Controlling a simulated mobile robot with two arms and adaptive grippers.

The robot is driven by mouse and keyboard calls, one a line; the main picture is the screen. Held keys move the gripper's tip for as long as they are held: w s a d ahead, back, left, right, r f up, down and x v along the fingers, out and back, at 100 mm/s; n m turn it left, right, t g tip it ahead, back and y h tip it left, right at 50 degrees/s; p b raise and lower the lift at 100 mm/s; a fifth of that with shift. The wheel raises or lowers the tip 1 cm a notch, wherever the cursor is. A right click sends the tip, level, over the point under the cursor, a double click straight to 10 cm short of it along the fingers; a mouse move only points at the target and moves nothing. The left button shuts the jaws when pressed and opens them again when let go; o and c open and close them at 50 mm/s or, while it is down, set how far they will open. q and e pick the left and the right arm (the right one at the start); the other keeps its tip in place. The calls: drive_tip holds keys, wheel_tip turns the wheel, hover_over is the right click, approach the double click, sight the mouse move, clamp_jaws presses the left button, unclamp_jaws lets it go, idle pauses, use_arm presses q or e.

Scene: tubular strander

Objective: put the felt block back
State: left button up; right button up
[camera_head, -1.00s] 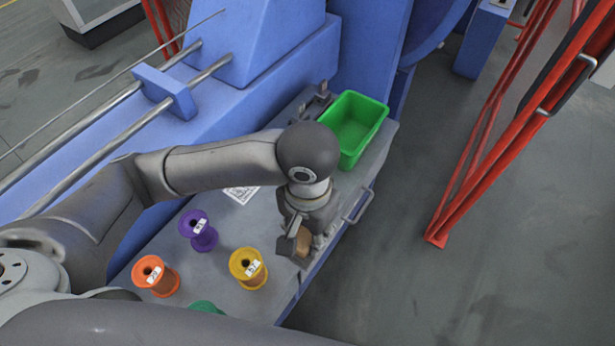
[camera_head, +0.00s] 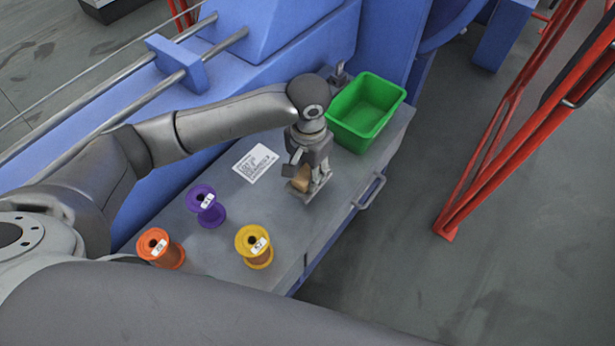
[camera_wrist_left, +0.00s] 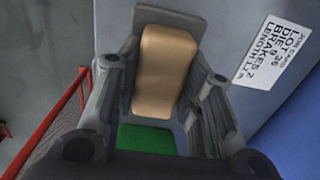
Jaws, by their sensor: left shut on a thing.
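The tan felt block (camera_head: 302,177) is between the fingers of my left gripper (camera_head: 308,186), over the grey worktop just in front of the green bin. My left gripper is shut on it. The left wrist view shows the block (camera_wrist_left: 165,68) lengthwise between the two fingers (camera_wrist_left: 165,85), with green behind it. I cannot tell whether the block touches the worktop. My right gripper does not show.
The green bin (camera_head: 340,125) stands at the worktop's far end. A job card (camera_head: 255,163) lies left of my gripper. Purple (camera_head: 207,207), orange (camera_head: 162,249) and yellow (camera_head: 255,247) spools stand nearer. A handle (camera_head: 370,192) sticks out at the right edge.

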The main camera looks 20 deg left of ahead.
sight(308, 179)
use_arm(q)
drive_tip(key=f, duration=0.3)
drive_tip(key=shift+w+a+f, duration=0.15)
drive_tip(key=shift+w+f, duration=0.05)
drive_tip(key=shift+w, duration=0.05)
drive_tip(key=shift+f, duration=0.1)
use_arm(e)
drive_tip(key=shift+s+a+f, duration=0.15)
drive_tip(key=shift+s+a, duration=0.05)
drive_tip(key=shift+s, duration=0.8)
use_arm(q)
drive_tip(key=o, duration=0.9)
drive_tip(key=shift+f, duration=0.15)
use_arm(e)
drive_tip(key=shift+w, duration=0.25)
use_arm(q)
wheel_tip(308, 179, up, 12)
drive_tip(key=shift+r+p, duration=0.2)
drive_tip(key=shift+p, duration=0.25)
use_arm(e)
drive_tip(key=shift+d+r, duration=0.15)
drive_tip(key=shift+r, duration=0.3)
